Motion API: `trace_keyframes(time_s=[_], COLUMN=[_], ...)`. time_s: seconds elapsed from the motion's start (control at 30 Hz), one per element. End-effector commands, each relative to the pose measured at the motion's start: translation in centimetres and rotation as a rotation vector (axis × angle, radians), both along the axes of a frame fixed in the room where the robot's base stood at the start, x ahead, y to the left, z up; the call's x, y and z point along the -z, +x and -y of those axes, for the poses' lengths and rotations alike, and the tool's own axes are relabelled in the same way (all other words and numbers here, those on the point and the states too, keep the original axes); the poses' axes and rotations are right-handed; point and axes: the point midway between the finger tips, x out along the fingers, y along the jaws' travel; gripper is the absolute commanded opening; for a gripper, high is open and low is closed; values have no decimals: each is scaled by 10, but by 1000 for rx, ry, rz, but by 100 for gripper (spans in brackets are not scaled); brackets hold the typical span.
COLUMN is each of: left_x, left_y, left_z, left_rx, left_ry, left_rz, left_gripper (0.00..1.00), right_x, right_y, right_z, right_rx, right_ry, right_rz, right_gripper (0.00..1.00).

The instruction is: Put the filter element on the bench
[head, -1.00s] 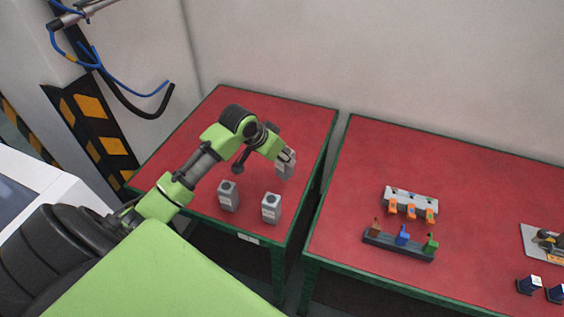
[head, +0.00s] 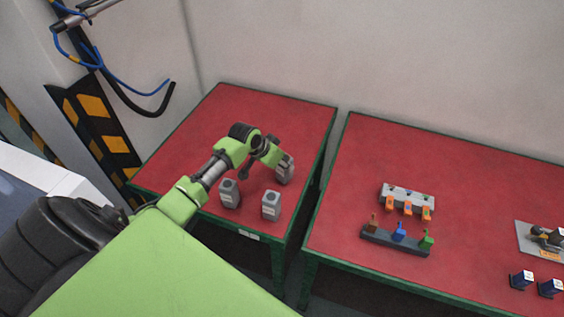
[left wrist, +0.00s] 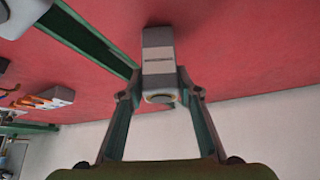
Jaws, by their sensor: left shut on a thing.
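A grey, box-shaped filter element (head: 285,174) with a pale label is held by my left gripper (head: 286,160) over the right part of the left red bench (head: 200,128). In the left wrist view the filter element (left wrist: 158,55) sits between the two fingers of the left gripper (left wrist: 152,92), which are shut on its sides. It looks upright and close to the bench top; I cannot tell whether it touches. Two similar grey filter elements (head: 229,193) (head: 271,205) stand upright near the bench's front edge. My right gripper is not in view.
A second red bench (head: 340,215) stands to the right, across a narrow gap. It carries a grey block with orange clips (head: 408,200), a dark rack with coloured parts (head: 396,240) and small dark blue parts (head: 521,281). The left bench's back area is clear.

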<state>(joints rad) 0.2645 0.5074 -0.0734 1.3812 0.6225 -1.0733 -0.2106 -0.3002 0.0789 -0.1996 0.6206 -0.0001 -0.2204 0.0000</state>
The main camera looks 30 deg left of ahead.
Motion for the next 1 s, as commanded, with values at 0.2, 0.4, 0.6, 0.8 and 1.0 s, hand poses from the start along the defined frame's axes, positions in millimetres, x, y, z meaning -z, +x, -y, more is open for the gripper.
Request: trace_keyframes(time_s=[0.2, 0.4, 0.6, 0.8, 1.0], left_x=[3, 3, -3, -27, -62], left_y=[0, 0, -2, -18, -39], left_z=[0, 0, -1, -3, -7], left_rx=[0, 0, -1, 3, 1], left_ry=[0, 0, 1, 4, 3], left_rz=[-1, -1, 0, 2, 2], left_gripper=[48, 48, 48, 48, 48], right_x=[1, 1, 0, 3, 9], right_y=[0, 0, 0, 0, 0], right_z=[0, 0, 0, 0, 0], right_rx=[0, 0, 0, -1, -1], right_ry=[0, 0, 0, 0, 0], right_rz=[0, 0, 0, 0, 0], right_gripper=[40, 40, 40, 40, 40])
